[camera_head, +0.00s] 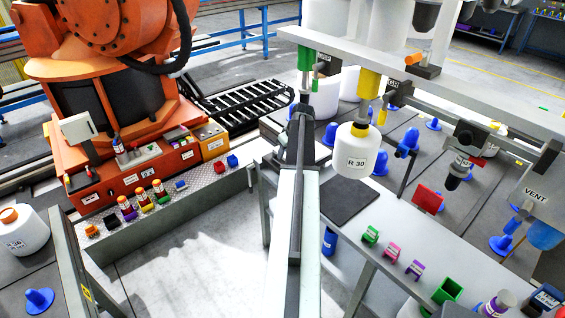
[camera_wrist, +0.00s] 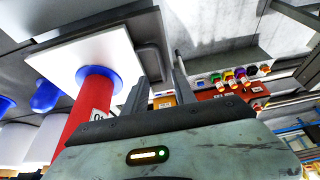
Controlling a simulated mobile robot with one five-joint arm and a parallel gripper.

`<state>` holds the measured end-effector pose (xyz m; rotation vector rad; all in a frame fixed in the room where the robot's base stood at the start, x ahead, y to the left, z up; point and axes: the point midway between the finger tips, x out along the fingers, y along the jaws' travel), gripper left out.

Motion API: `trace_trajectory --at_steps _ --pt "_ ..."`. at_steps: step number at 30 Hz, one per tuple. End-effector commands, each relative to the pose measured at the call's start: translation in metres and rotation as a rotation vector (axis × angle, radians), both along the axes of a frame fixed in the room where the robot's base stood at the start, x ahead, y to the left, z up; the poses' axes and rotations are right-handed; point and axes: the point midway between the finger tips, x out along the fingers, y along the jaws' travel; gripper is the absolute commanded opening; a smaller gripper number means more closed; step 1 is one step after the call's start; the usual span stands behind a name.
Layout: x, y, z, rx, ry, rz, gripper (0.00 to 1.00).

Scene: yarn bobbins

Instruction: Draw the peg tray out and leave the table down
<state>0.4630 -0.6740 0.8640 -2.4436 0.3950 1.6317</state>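In the head view, dark grey panels with blue pegs (camera_head: 381,163) stand behind and right of my arm; I cannot tell which panel is the peg tray. My gripper (camera_head: 300,112) is at the far end of my arm, beside these panels, and its fingers are hard to make out there. In the wrist view my gripper (camera_wrist: 160,88) has two grey fingers standing apart, with nothing clearly held between them. A white square plate (camera_wrist: 75,45) with a blue flange and a red cylinder (camera_wrist: 85,108) is left of the fingers. A grey table (camera_head: 425,245) stands at right.
A dark square pad (camera_head: 348,199) and several small coloured holders lie on the grey table. An orange robot (camera_head: 100,50) stands at left behind a ledge (camera_head: 190,190). The floor (camera_head: 190,250) left of my arm is clear.

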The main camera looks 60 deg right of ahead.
Motion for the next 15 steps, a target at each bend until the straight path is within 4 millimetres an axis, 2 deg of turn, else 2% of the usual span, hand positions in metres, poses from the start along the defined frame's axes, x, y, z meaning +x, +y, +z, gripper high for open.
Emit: trace_trajectory --at_steps 1,9,15 --pt "0.003 -0.001 -0.013 0.000 0.000 0.000 0.32" --pt "0.020 -0.007 -0.058 0.000 0.000 0.000 0.32" --pt "0.025 -0.009 -0.066 0.000 0.000 -0.001 0.32"
